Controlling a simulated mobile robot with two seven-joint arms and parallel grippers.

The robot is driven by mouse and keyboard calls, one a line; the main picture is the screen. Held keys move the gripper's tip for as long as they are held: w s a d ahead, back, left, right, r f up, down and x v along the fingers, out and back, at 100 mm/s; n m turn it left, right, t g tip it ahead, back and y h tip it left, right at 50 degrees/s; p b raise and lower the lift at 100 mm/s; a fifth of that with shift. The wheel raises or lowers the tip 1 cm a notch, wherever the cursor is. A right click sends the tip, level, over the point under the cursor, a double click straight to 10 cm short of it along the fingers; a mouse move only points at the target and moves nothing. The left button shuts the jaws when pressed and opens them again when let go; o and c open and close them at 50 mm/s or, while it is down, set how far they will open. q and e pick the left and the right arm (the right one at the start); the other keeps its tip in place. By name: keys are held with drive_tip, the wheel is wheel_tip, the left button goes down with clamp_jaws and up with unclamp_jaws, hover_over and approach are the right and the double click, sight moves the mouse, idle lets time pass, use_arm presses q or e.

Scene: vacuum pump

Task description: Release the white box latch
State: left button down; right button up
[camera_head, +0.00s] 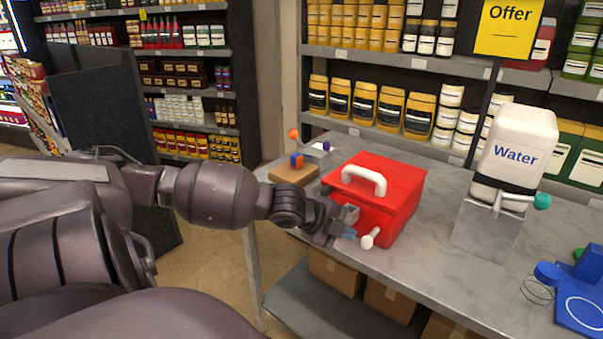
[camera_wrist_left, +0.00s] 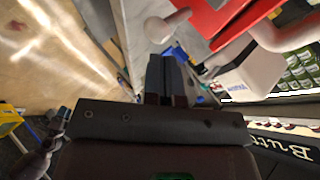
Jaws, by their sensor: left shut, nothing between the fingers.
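A red box (camera_head: 385,202) with a white handle (camera_head: 364,178) stands on the grey counter. A white latch with a rounded knob (camera_head: 370,238) sticks out low on its front. My left gripper (camera_head: 343,234) is at the box's front, just left of the latch. In the left wrist view, its fingers (camera_wrist_left: 166,78) are together with nothing between them. The white knob (camera_wrist_left: 166,27) shows there just beyond the fingertips, with the red box (camera_wrist_left: 222,12) behind it. I cannot tell whether the fingers touch the latch.
The counter (camera_head: 425,258) has bare room right of the box. A water container (camera_head: 515,150) sits on a metal stand (camera_head: 487,232) farther right, with a blue object (camera_head: 580,298) near the right edge.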

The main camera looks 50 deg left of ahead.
use_arm(q)
drive_tip(key=p+v, duration=0.3)
drive_tip(key=v, duration=0.8)
drive_tip(key=shift+s+f, duration=0.25)
drive_tip(key=shift+f, duration=0.05)
use_arm(e)
drive_tip(key=r, duration=0.4)
drive_tip(key=shift+s+a+r, duration=0.1)
drive_tip(key=shift+a+r, duration=0.1)
drive_tip(key=shift+r, duration=0.1)
drive_tip(key=shift+w, duration=0.2)
